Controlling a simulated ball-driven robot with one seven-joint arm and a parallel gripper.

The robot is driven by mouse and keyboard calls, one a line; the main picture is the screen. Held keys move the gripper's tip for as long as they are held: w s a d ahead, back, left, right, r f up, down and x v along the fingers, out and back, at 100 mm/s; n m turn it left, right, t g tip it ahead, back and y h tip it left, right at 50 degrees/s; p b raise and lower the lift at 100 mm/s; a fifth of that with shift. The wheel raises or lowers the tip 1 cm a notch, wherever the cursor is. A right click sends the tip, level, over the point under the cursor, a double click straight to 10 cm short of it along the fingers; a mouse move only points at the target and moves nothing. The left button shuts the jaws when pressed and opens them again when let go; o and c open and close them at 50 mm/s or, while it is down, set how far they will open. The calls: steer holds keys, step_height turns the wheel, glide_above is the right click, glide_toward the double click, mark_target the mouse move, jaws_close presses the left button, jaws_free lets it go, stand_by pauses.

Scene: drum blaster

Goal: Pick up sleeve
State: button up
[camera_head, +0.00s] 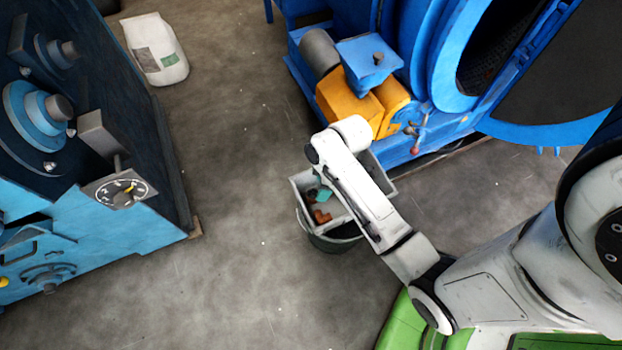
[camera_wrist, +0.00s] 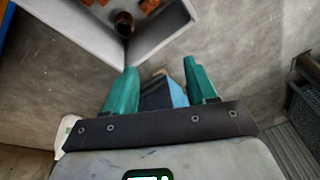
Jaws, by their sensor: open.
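My gripper (camera_wrist: 160,66) has two teal fingers standing wide apart in the wrist view, with nothing held between them. In the head view a teal finger part (camera_head: 323,195) shows over the grey tray (camera_head: 377,158), partly hidden by my arm. In the wrist view the tray (camera_wrist: 168,42) lies beyond the fingertips, with several orange-brown parts at the top edge. A dark brown, round hollow part (camera_wrist: 124,22) sits in its near corner; it may be the sleeve, but I cannot be sure. An orange-brown part (camera_head: 322,217) lies in the tray in the head view.
A dark bucket (camera_head: 330,243) is beneath the tray. The blue drum machine (camera_head: 410,50) with its orange motor (camera_head: 345,103) stands behind it. A blue machine with dials (camera_head: 90,210) is at left, and a white sack (camera_head: 156,50) lies behind. The floor between is clear.

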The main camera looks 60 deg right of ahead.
mark_target(313, 193)
steer(key=w+d+f+n+t+y+b, duration=0.1)
steer(key=w+d+f+n+b, duration=0.15)
steer(key=f, duration=0.35)
steer(key=w+d+f+n+b, duration=0.1)
steer(key=d+f+b, duration=0.3)
steer(key=f, duration=0.2)
steer(key=b+x, duration=0.3)
steer(key=x, duration=0.7)
steer(key=shift+f, duration=0.35)
steer(key=shift+c, duration=0.2)
steer(key=c, duration=0.9)
